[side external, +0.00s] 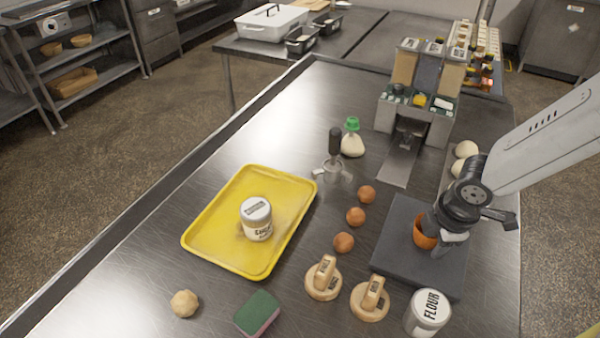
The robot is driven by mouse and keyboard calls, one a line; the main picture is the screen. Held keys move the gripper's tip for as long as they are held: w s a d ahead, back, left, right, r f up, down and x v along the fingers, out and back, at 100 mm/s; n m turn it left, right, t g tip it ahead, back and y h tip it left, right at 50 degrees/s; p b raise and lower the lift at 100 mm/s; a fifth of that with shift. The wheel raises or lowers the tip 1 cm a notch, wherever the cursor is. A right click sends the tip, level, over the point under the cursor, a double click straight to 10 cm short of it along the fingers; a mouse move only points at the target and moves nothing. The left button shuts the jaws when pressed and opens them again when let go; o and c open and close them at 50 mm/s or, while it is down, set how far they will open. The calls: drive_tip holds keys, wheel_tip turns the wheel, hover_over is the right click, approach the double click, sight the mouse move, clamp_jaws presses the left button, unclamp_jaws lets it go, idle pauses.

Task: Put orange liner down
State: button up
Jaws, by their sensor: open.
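The orange liner (421,238), a small cup shape, is at the dark square slab (392,257) on the right of the steel table. It appears upright on the slab, though its base is partly hard to make out. My gripper (443,243) is open right at the liner's right side, pointing down. The fingers cover part of the liner, and I cannot tell whether they touch it.
A yellow tray (215,247) holds a labelled jar (256,219). Several brown balls (356,216), two wooden stamps (323,279) and a flour tin (428,312) stand near the slab. A dispenser (418,105) stands behind. Bare table lies left of the tray.

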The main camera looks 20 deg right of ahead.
drive_tip(key=shift+f, duration=0.35)
idle(0.3)
clamp_jaws()
